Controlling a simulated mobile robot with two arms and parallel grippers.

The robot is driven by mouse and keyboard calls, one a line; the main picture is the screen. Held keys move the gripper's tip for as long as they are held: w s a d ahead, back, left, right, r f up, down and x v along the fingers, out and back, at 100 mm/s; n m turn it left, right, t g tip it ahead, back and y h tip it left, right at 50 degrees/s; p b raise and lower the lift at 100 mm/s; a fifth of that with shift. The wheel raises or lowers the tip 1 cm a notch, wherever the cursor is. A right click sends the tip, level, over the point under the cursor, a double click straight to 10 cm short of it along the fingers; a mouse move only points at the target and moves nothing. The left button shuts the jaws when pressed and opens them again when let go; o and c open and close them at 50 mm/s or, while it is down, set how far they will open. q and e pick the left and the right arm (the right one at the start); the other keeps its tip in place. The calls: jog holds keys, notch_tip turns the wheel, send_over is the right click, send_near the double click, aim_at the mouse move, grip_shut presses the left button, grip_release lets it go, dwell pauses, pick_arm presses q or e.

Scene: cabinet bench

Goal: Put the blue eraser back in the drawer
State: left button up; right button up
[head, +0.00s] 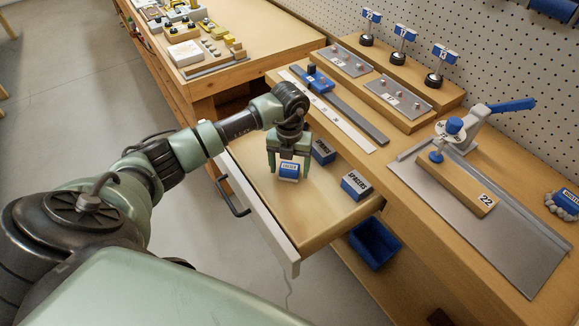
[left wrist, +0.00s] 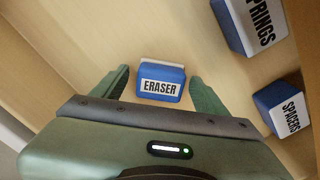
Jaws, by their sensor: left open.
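The blue eraser (head: 289,171), a small block with a white label, is in the open drawer (head: 312,215) in the head view, on or just above the drawer floor. In the left wrist view the eraser (left wrist: 161,82) reads ERASER and sits between the spread fingers. My left gripper (head: 288,176) is open around it, with a visible gap on each side in the wrist view (left wrist: 160,88). Whether the eraser touches the floor fully is hard to tell. My right gripper is not in view.
In the drawer, a springs box (head: 322,152) and a spacers box (head: 356,185) lie to the right of the eraser. The drawer handle (head: 232,198) faces left. A blue bin (head: 373,243) sits below. The drawer's near part is clear.

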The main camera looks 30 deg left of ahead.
aim_at(289, 166)
pick_arm(q)
notch_tip(289, 166, up, 12)
jog(key=b, duration=0.1)
jog(key=shift+r, duration=0.1)
dwell(0.4)
